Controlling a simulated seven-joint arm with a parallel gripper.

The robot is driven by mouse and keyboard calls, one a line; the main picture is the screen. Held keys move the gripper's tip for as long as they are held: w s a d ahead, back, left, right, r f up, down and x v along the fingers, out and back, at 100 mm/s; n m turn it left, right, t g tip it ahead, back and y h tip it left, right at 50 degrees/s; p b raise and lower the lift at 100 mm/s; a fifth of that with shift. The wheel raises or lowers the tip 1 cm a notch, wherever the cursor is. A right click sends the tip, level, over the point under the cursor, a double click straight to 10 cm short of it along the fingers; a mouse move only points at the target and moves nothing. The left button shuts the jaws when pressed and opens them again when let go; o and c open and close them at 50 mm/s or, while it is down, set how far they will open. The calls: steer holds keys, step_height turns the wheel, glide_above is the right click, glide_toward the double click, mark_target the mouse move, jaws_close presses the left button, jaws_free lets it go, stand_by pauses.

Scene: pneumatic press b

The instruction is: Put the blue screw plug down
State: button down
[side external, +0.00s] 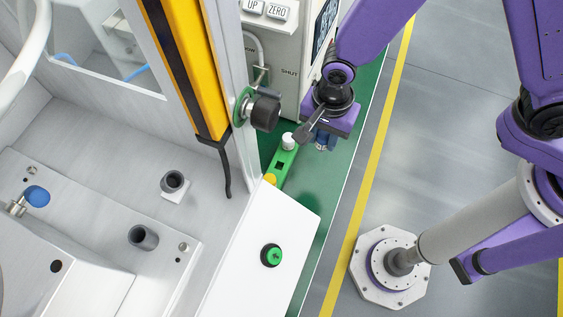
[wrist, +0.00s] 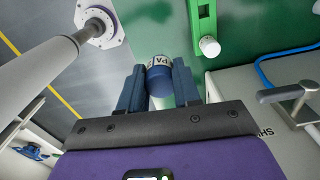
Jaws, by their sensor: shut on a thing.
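My gripper (wrist: 158,85) is shut on the blue screw plug (wrist: 159,83), a round blue piece with a white lettered band, partly hidden between the dark blue fingers in the wrist view. In the side view my gripper (side external: 324,143) points down over the green floor strip, right of the green bar; the plug is too small there to tell from the fingers. I cannot tell how high it is held.
A green bar (side external: 278,177) with a square hole carries a white cylinder (side external: 288,141) and a yellow knob (side external: 270,179). A white panel with a green button (side external: 271,255) stands in front. The press bed (side external: 90,240) at left holds a blue round part (side external: 37,196) and dark sockets.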

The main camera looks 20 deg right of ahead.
steer(key=s+d+n, duration=0.3)
steer(key=s+n, duration=0.1)
steer(key=n, duration=0.9)
steer(key=shift+w+a+f, duration=1.45)
steer(key=shift+a+f, duration=0.3)
steer(key=shift+f, duration=0.3)
steer(key=shift+w+a+f, duration=1.45)
steer(key=shift+a+f, duration=0.35)
steer(key=shift+f, duration=0.25)
steer(key=shift+w+a+f, duration=1.45)
steer(key=shift+a+f, duration=0.3)
steer(key=shift+f, duration=0.3)
steer(key=shift+f, duration=0.15)
steer(key=c, duration=1.1)
jaws_free()
